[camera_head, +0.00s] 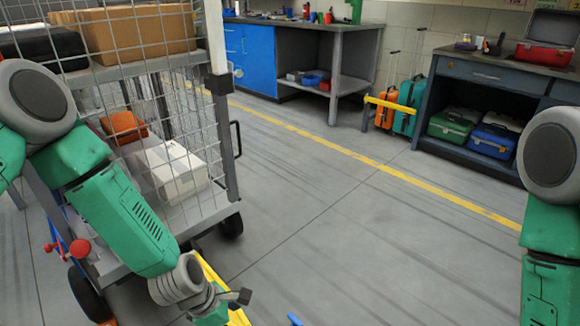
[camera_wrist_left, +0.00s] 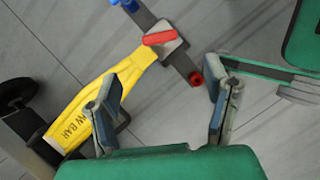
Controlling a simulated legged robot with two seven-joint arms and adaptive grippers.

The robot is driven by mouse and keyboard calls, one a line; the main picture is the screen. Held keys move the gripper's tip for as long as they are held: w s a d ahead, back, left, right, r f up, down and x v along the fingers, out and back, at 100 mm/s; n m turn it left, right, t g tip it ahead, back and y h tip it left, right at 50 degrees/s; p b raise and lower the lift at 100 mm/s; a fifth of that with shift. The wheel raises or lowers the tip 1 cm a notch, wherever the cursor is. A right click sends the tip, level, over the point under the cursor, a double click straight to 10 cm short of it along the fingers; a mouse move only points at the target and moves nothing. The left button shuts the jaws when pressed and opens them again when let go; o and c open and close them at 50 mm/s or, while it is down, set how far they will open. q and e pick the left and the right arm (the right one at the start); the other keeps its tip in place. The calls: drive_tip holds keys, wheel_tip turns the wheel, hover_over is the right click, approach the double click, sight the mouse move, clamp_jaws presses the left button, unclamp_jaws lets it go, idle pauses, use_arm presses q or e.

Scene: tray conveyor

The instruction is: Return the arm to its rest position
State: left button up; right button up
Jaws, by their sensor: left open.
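My left arm (camera_head: 125,220) comes in from the left beside the wire cage cart (camera_head: 225,150) and reaches down to the bottom of the head view. In the left wrist view my left gripper (camera_wrist_left: 163,92) is open, with its two fingers well apart and nothing held between them. A yellow tow bar (camera_wrist_left: 85,103) with partly readable lettering lies beyond the fingers, partly behind the left one. Its yellow part also shows in the head view (camera_head: 212,279), partly behind my wrist. My right arm (camera_head: 550,220) is at the right edge, and its gripper is out of view.
The cart holds cardboard boxes (camera_head: 140,32), a white box (camera_head: 175,170) and an orange item (camera_head: 124,127). A blue cabinet bench (camera_head: 250,55) stands at the back, and a dark workbench (camera_head: 480,75) at the right. The grey floor between is clear, crossed by a yellow line (camera_head: 400,175).

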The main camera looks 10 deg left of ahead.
use_arm(q)
drive_tip(key=s+a+f+m+y, duration=0.1)
drive_tip(key=s+a+m, duration=0.3)
drive_tip(key=s+m, duration=0.3)
drive_tip(key=s+a+m+g+y, duration=0.1)
drive_tip(key=s+a+m+y, duration=0.15)
drive_tip(key=s+m, duration=0.45)
drive_tip(key=s+a+f+m+y, duration=0.1)
drive_tip(key=s+a+m, duration=0.45)
drive_tip(key=m, duration=0.25)
wheel_tip(320, 180, up, 13)
drive_tip(key=p, duration=1.2)
drive_tip(key=shift+s+d+m, duration=0.3)
drive_tip(key=shift+d+m, duration=0.05)
drive_tip(key=shift+m, duration=0.05)
